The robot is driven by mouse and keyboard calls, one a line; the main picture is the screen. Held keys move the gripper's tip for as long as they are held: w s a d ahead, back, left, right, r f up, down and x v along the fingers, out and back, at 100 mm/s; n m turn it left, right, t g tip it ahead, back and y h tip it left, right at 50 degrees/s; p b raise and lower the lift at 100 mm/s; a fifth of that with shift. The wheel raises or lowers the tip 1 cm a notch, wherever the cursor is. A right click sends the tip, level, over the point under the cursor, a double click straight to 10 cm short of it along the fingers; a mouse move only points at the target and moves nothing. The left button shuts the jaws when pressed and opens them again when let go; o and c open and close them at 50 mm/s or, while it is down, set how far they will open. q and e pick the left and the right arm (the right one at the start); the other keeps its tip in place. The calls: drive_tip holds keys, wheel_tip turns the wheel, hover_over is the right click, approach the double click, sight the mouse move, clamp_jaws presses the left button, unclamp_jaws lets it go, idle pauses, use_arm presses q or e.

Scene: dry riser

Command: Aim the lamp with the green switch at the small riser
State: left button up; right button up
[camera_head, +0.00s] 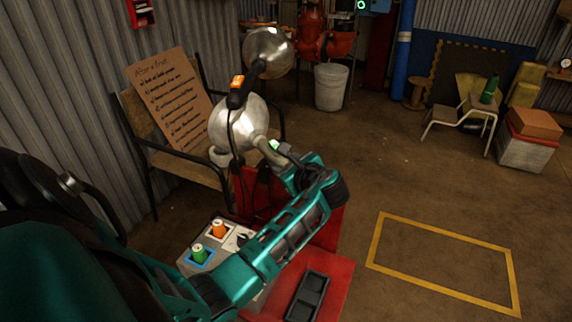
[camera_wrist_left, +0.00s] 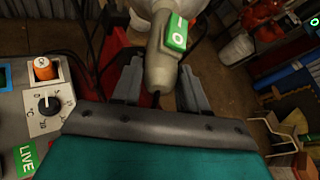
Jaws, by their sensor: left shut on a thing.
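The lamp with the green switch has a silver dome (camera_head: 229,121) and a grey handle. Its green switch (camera_head: 274,145) is on the handle and also shows in the left wrist view (camera_wrist_left: 177,32). My left gripper (camera_head: 283,158) is shut on the handle. In the left wrist view the grey handle (camera_wrist_left: 161,70) sits between my fingers. The dome's rounded back faces me; its mouth is hidden. A second silver lamp (camera_head: 268,50) with an orange switch (camera_head: 237,82) is just above. Red pipework (camera_head: 315,38) stands at the back; I cannot tell which part is the small riser. My right gripper is out of view.
A bench (camera_head: 180,160) with a written board (camera_head: 172,92) stands behind the lamps. A white bin (camera_head: 331,87) stands near the pipework.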

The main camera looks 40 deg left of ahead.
use_arm(q)
clamp_jaws()
drive_tip(key=shift+r+p, duration=0.1)
drive_tip(key=shift+p, duration=0.25)
drive_tip(key=p, duration=0.2)
drive_tip(key=s+m+t+p, duration=0.1)
drive_tip(key=p, duration=0.1)
drive_tip(key=shift+a+r, duration=0.2)
drive_tip(key=shift+r, duration=0.05)
drive_tip(key=shift+s+m+t+h+p, duration=0.1)
drive_tip(key=shift+m+t+h+p, duration=0.25)
drive_tip(key=shift+p, duration=0.2)
drive_tip(key=shift+s+a+f+m+t+h+p, duration=0.1)
drive_tip(key=shift+s+a+m+t+h+p, duration=0.35)
drive_tip(key=shift+p, duration=0.6)
drive_tip(key=shift+s+f+m+t+h+p, duration=0.2)
drive_tip(key=shift+m+t+h+p, duration=0.3)
drive_tip(key=shift+m+t+p, duration=0.4)
drive_tip(key=shift+s+a+f+m+t+h+p, duration=0.1)
drive_tip(key=shift+s+a+m+t+h+p, duration=0.25)
drive_tip(key=shift+p, duration=0.85)
drive_tip(key=o, duration=1.1)
unclamp_jaws()
drive_tip(key=shift+d, duration=0.1)
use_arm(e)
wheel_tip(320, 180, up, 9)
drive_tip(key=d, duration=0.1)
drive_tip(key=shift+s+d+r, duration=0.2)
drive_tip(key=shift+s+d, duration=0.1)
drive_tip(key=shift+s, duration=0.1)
